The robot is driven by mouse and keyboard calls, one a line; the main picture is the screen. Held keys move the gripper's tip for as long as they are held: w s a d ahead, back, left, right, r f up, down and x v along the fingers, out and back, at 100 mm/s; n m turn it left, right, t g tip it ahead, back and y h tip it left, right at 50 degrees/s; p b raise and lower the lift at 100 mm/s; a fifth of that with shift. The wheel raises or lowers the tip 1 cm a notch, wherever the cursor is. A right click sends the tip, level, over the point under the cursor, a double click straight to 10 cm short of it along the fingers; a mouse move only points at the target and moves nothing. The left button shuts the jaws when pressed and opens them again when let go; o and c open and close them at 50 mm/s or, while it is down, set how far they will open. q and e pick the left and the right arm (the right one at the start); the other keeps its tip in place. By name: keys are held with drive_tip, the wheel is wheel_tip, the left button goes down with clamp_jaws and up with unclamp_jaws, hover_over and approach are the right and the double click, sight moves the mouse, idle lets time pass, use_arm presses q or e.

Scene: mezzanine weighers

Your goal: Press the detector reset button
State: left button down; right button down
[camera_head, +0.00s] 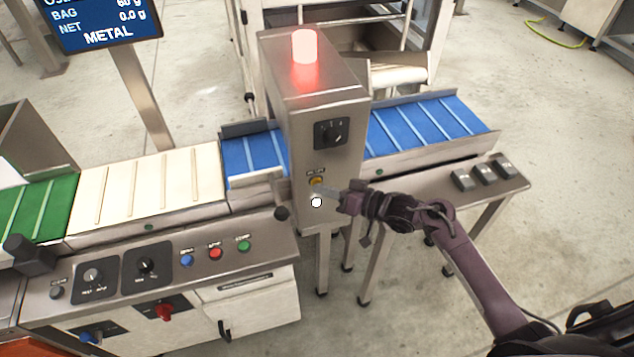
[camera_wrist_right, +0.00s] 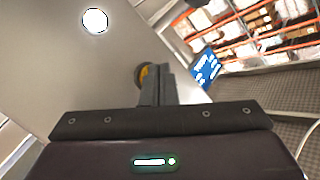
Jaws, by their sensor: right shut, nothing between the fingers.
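The metal detector (camera_head: 318,130) is a grey steel box over the blue belt, with a lit red beacon (camera_head: 305,46) on top. Its front face bears a black rotary switch (camera_head: 331,133), a small yellow button (camera_head: 316,181) under a label too small to read, and a round white disc (camera_head: 316,202) lower down. My right gripper (camera_head: 327,192) is shut and empty, its fingertips close to the yellow button. In the right wrist view the fingers (camera_wrist_right: 157,85) partly cover the yellow button (camera_wrist_right: 143,76); whether they touch is unclear. The white disc (camera_wrist_right: 95,20) is clear of them.
A screen (camera_head: 100,22) at upper left reads METAL. A control panel (camera_head: 150,265) with blue, red and green buttons stands at lower left. Blue belts (camera_head: 420,125) run either side of the detector. A steel shelf (camera_head: 450,195) with several dark-topped blocks is beside my right arm.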

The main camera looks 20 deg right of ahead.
drive_tip(key=shift+w, duration=0.25)
idle(0.5)
drive_tip(key=shift+s+p, duration=0.7)
drive_tip(key=shift+s, duration=0.15)
